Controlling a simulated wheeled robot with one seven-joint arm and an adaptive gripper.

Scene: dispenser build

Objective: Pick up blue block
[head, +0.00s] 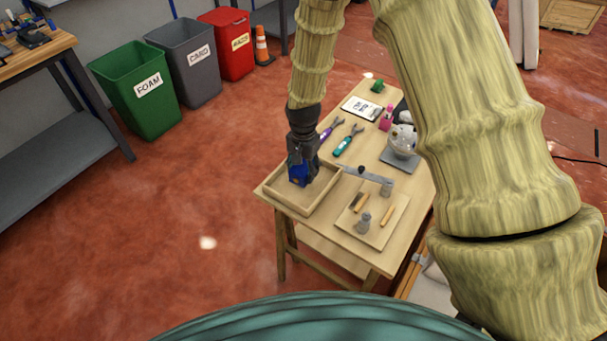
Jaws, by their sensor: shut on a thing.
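My gripper (302,172) points down over the wooden tray (272,194) at the near left corner of the table. It is shut on the blue block (298,174), which shows as a dark blue patch between the fingers. The fingers hide part of the block. The block is inside the tray's outline in the picture; I cannot tell whether it touches the tray floor.
The wooden table (340,200) also holds a board (375,228) with small tools, purple (326,134) and teal (344,145) tools, a clipboard (361,108), a green block (377,86) and a dispenser (402,141).

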